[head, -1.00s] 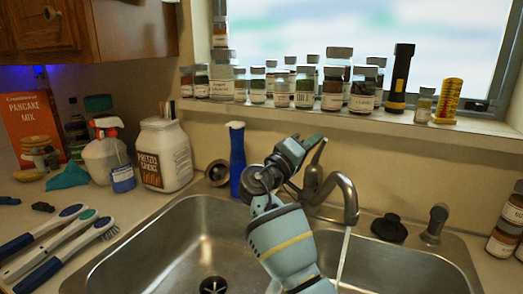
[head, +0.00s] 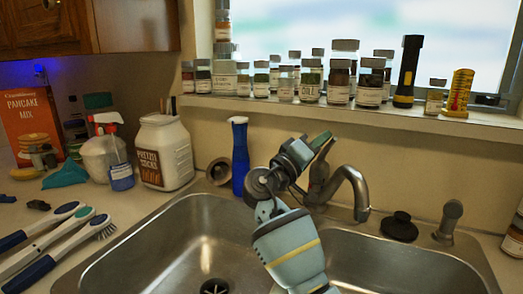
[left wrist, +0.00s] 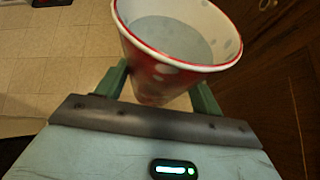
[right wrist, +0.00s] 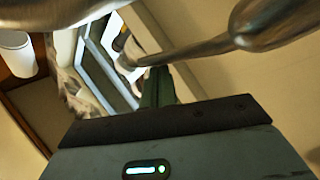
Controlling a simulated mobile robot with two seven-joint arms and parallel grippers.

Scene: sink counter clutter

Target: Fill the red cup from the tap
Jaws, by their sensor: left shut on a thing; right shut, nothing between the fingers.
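The red cup (left wrist: 160,75) with white spots and a red rim is in the left wrist view, with what looks like water (left wrist: 172,36) inside. My left gripper (left wrist: 162,88) is shut on the cup; both are outside the head view. The tap (head: 350,185) stands behind the sink, and no water runs from its spout. My right gripper (head: 322,143) is shut and empty, close beside the tap's lever (head: 322,158); I cannot tell if they touch. In the right wrist view its fingers (right wrist: 158,86) are together near blurred metal tap parts (right wrist: 275,22).
The steel sink (head: 150,245) has two basins. A blue bottle (head: 239,160) and a black stopper (head: 399,227) stand behind it. Brushes (head: 50,250) and a pretzel jar (head: 164,152) are on the left counter. Jars and a flashlight (head: 407,72) line the sill.

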